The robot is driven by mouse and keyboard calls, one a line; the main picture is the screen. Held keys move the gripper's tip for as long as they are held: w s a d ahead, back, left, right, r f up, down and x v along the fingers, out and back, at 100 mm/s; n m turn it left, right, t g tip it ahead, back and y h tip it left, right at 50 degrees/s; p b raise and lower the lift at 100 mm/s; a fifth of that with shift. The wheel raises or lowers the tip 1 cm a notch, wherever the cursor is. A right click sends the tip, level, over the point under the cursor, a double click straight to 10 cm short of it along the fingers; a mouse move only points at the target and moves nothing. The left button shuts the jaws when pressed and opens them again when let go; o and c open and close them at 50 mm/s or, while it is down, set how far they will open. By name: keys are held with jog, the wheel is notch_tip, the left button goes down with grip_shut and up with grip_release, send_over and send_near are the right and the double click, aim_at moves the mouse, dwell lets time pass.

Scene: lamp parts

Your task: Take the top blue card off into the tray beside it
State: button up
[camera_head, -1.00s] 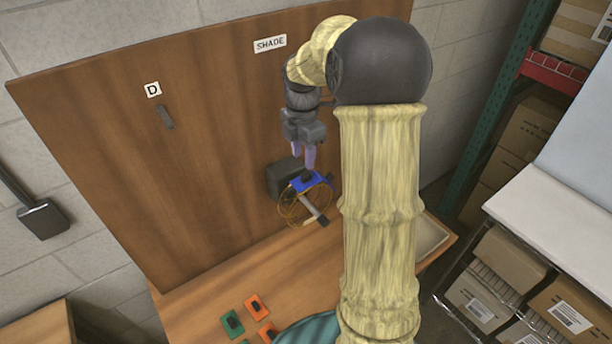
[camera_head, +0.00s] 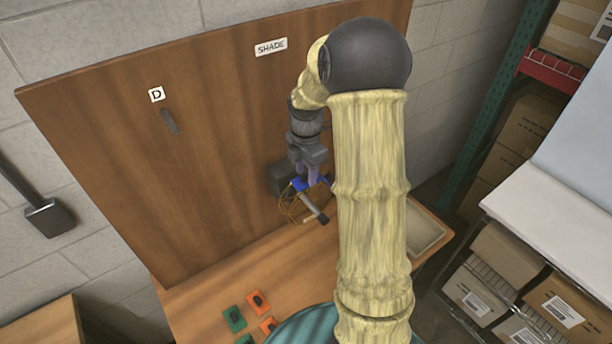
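The blue card (camera_head: 297,184) sits at the top of the dark grey block and wire-frame lamp part (camera_head: 303,205) in front of the wooden back panel. My gripper (camera_head: 313,178) points down at the card, with its fingertips at or just over it. The fingers cover much of the card, and its dark knob is hidden. I cannot tell whether the fingers are closed on it. A shallow pale tray (camera_head: 428,232) lies on the bench to the right, partly hidden behind my arm.
Orange cards (camera_head: 258,301) and green cards (camera_head: 234,319) lie at the bench front, beside a round teal surface (camera_head: 300,329). A wooden panel (camera_head: 225,150) stands behind, labelled SHADE (camera_head: 271,47) and D (camera_head: 157,94). A shelf with boxes (camera_head: 560,305) stands to the right.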

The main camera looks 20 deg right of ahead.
aim_at(306, 174)
dwell(0.4)
grip_shut()
jog(key=shift+r+b, duration=0.3)
jog(key=shift+r, duration=0.3)
notch_tip(306, 174, up, 9)
jog(key=b, duration=0.2)
jog(key=shift+b, duration=0.3)
